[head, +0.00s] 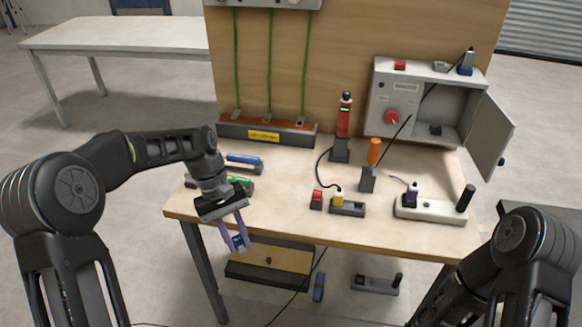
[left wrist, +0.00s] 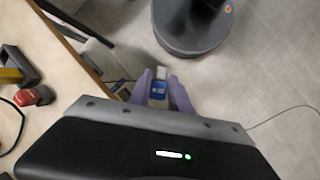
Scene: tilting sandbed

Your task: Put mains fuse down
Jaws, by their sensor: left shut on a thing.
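My left gripper (head: 237,243) is in front of the table's front edge, left of the middle, pointing down. Its two purple fingers are shut on the mains fuse (left wrist: 158,91), a small pale piece with a blue label and a light end cap. In the head view the fuse (head: 239,242) shows as a small blue and pale patch between the fingertips. It hangs clear of the tabletop, with floor behind it in the left wrist view. My right gripper is out of view; only part of that arm shows at the lower right.
The wooden table (head: 290,215) holds a blue cylinder (head: 243,158) and a green one (head: 238,181) at its left. A red button (head: 316,199), a yellow-plug block (head: 347,207) and a grey strip (head: 430,208) stand near the front. An open grey cabinet (head: 400,90) is at back right.

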